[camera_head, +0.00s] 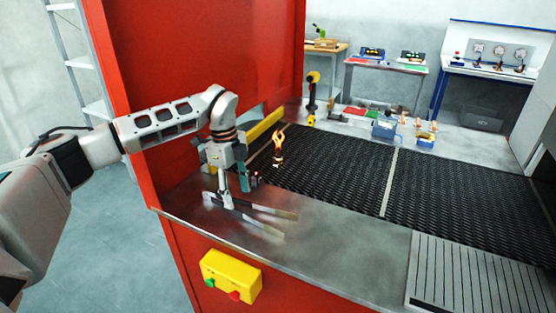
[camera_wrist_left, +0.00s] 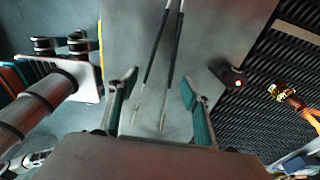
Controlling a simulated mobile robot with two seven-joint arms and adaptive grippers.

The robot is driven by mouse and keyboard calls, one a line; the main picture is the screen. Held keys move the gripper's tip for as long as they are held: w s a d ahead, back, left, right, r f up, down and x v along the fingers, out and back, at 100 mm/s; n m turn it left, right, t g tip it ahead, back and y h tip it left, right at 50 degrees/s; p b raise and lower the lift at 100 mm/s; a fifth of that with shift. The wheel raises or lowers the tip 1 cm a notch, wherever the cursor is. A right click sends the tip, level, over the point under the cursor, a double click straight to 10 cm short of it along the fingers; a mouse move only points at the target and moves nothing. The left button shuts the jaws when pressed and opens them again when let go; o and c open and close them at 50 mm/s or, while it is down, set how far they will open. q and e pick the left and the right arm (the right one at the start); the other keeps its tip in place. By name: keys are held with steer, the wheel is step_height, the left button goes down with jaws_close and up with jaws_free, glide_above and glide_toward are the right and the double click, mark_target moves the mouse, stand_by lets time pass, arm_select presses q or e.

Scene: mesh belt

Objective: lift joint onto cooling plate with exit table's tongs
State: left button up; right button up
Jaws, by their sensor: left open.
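The tongs (camera_head: 262,209) lie on the bare steel exit table (camera_head: 330,250), their two long arms spread in a narrow V. In the left wrist view the tongs (camera_wrist_left: 164,62) run between my open fingers. My left gripper (camera_head: 235,188) points down over the tongs' left part; it also shows in the wrist view (camera_wrist_left: 160,108). Whether the fingers touch the tongs I cannot tell. The joint (camera_head: 278,159) stands on the dark mesh belt (camera_head: 340,165) with a flame above it; it also shows in the wrist view (camera_wrist_left: 284,92). The ribbed cooling plate (camera_head: 470,275) is at lower right.
A small dark block with a red light (camera_wrist_left: 230,77) sits between gripper and belt. A red housing (camera_head: 205,50) rises behind my left arm. A yellow button box (camera_head: 231,275) hangs on the front. Bare steel lies between tongs and cooling plate. Cluttered benches (camera_head: 385,65) stand behind.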

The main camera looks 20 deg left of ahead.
mark_target(239, 202)
arm_select(q)
step_height(239, 202, down, 2)
steer(key=shift+d+f+b, duration=0.1)
steer(key=shift+f+b, duration=0.15)
steer(key=shift+b, duration=0.3)
steer(key=shift+f, duration=0.35)
steer(key=shift+d+f+b, duration=0.1)
steer(key=shift+f+b, duration=0.25)
steer(key=shift+f, duration=0.2)
arm_select(e)
steer(key=shift+w+a+r+y, duration=0.1)
steer(key=shift+a+y, duration=0.05)
steer(key=shift+a, duration=0.4)
steer(key=shift+w+a+r+y, duration=0.1)
steer(key=shift+a+y, duration=0.05)
steer(key=shift+a, duration=0.4)
arm_select(q)
steer(key=c, duration=0.7)
arm_select(e)
steer(key=shift+d+f, duration=0.15)
steer(key=shift+d, duration=0.05)
arm_select(q)
steer(key=shift+r, duration=0.15)
step_height(239, 202, up, 3)
steer(key=shift+r+p, duration=0.1)
steer(key=shift+p, duration=1)
steer(key=shift+r, duration=4.3)
arm_select(e)
steer(key=shift+s+r, duration=0.1)
steer(key=shift+r, duration=0.7)
